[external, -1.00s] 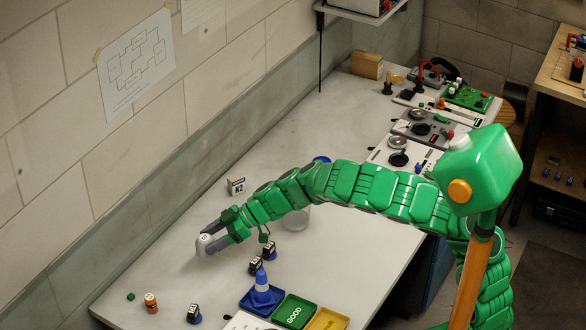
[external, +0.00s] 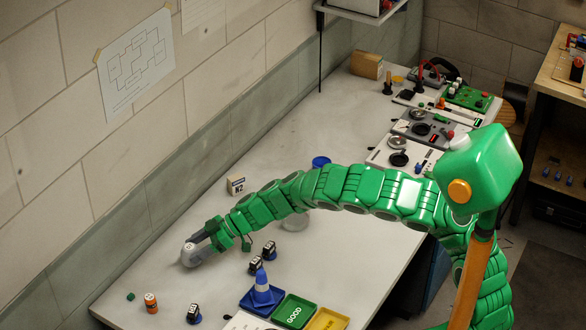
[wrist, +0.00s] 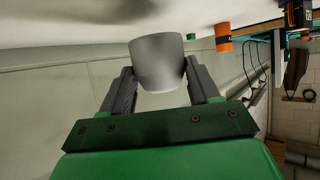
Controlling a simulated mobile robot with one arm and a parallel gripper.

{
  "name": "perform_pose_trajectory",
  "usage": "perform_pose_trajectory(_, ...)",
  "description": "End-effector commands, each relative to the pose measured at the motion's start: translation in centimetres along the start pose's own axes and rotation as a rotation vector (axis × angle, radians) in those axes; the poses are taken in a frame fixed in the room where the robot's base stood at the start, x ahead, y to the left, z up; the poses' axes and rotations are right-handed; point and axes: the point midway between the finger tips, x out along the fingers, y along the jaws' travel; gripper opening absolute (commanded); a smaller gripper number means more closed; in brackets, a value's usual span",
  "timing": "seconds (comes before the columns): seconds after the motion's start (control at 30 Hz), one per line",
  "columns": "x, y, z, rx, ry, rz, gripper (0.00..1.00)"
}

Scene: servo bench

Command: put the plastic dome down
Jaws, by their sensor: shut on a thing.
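The plastic dome (external: 189,257) is a pale grey, rounded piece at the end of my arm, over the near left part of the bench (external: 165,278). My gripper (external: 203,250) is shut on it, with a finger on each side. In the wrist view the dome (wrist: 158,62) shows as a smooth grey cup shape between the two dark fingers. It looks low over the bench top, but I cannot tell whether it touches.
Dark servos (external: 194,313) and (external: 256,264) are close by. A blue cone (external: 262,285) stands in a blue tray.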

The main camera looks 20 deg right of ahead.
Motion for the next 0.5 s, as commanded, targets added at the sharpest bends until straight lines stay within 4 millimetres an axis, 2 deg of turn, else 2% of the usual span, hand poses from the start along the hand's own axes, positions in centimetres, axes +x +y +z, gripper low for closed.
perform_pose_trajectory(0.13,0.5,0.3,0.3,0.001,0.001,0.001,0.31)
perform_pose_trajectory(0.33,1.6,0.3,2.6,0.002,-0.001,0.002,0.31)
perform_pose_trajectory(0.5,1.8,0.3,3.0,0.0,-0.001,0.002,0.31)
